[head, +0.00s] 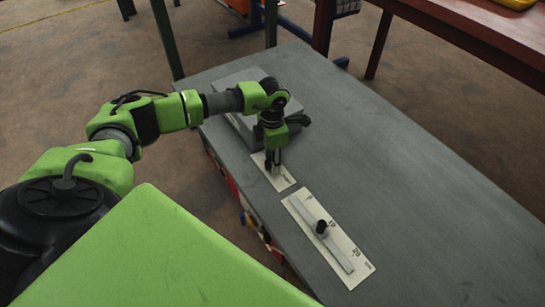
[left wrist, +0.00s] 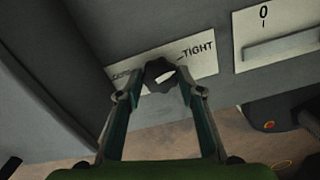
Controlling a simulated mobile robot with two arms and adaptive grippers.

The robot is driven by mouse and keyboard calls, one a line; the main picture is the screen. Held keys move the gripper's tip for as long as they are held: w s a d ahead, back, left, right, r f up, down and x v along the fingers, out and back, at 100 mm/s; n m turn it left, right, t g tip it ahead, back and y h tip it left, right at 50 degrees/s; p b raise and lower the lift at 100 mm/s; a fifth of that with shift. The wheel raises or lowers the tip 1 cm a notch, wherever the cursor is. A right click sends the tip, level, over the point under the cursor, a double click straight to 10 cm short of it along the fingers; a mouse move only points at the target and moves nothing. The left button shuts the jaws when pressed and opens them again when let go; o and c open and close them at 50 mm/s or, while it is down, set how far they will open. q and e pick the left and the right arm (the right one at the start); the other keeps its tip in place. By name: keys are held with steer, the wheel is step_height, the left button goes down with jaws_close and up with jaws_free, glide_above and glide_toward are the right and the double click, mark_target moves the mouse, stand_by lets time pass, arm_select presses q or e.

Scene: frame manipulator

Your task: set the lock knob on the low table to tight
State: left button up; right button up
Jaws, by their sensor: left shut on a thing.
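The lock knob (left wrist: 160,70) is small, dark and lobed, with a pale mark on its face. It sits on a white plate (left wrist: 207,66) that reads TIGHT on the right and has a blurred word on the left in the left wrist view. My left gripper (left wrist: 157,88) has a finger on each side of the knob and is shut on it. In the head view my left gripper (head: 273,164) points down at the plate (head: 286,181) near the edge of the low grey table (head: 400,170), and hides the knob. My right gripper is not in view.
A second white plate (head: 350,257) with a slider bar and black handle (head: 321,228) lies beside the knob plate. A grey box (head: 232,80) stands behind my left gripper. The table's right side is clear. A red table (head: 480,35) stands at the upper right.

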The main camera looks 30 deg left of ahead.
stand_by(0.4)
arm_select(q)
steer(key=o, duration=1.1)
step_height(320, 180, up, 12)
